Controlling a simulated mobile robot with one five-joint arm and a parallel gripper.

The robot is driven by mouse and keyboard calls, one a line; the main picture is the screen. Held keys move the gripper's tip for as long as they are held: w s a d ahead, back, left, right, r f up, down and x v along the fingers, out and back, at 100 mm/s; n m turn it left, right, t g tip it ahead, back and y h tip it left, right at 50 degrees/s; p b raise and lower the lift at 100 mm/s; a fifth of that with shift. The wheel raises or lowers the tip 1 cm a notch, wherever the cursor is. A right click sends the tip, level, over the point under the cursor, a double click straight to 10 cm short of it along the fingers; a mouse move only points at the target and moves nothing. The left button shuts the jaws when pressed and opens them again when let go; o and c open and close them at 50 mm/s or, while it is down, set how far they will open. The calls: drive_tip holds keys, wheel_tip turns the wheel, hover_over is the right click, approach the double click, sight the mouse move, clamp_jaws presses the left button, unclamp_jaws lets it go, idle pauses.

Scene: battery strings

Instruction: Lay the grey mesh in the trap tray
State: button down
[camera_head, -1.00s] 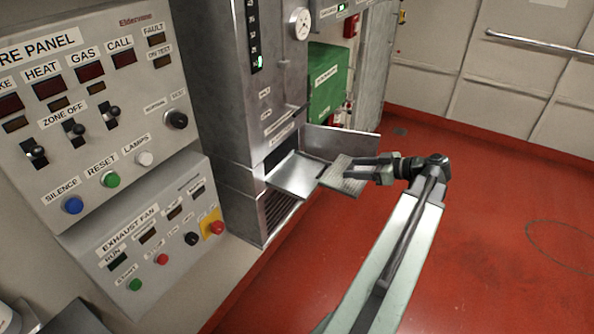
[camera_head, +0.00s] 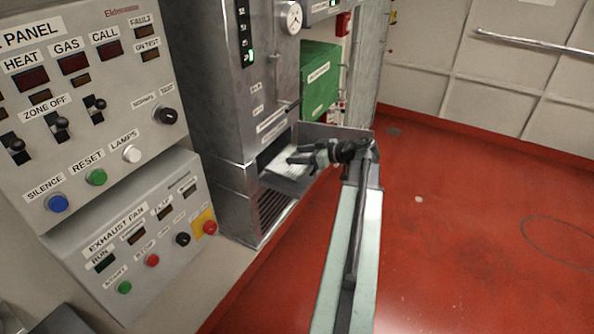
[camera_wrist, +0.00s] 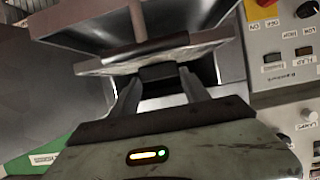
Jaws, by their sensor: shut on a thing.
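My gripper (camera_head: 298,159) is shut on the grey mesh (camera_head: 286,167), a thin pale panel, at the opening in the steel cabinet. In the wrist view the mesh (camera_wrist: 210,54) shows as a pale, rough edge running across beyond my fingers (camera_wrist: 160,88), which grip its near edge. The metal trap tray (camera_head: 283,184) juts from the opening, partly covered by the mesh and my gripper. The mesh is over the tray; I cannot tell whether it touches the tray floor.
An open metal door (camera_head: 345,135) stands just right of the tray, close to my wrist. Vent slots (camera_head: 273,207) lie below it. A control panel (camera_head: 125,240) is at left, a green box (camera_head: 320,80) behind. Red floor (camera_head: 450,220) is clear at right.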

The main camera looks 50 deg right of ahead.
wheel_tip(320, 180, down, 4)
drive_tip(key=b, duration=0.3)
drive_tip(key=shift+b, duration=0.4)
drive_tip(key=shift+w+f, duration=0.2)
drive_tip(key=shift+r, duration=0.2)
drive_tip(key=shift+f, duration=0.25)
drive_tip(key=c, duration=0.5)
unclamp_jaws()
drive_tip(key=shift+r, duration=0.1)
drive_tip(key=shift+r, duration=0.15)
drive_tip(key=shift+s+r+p, duration=0.2)
drive_tip(key=shift+s+p, duration=0.05)
drive_tip(key=shift+p, duration=0.05)
drive_tip(key=p+v, duration=0.4)
drive_tip(key=v, duration=0.7)
drive_tip(key=shift+s, duration=0.25)
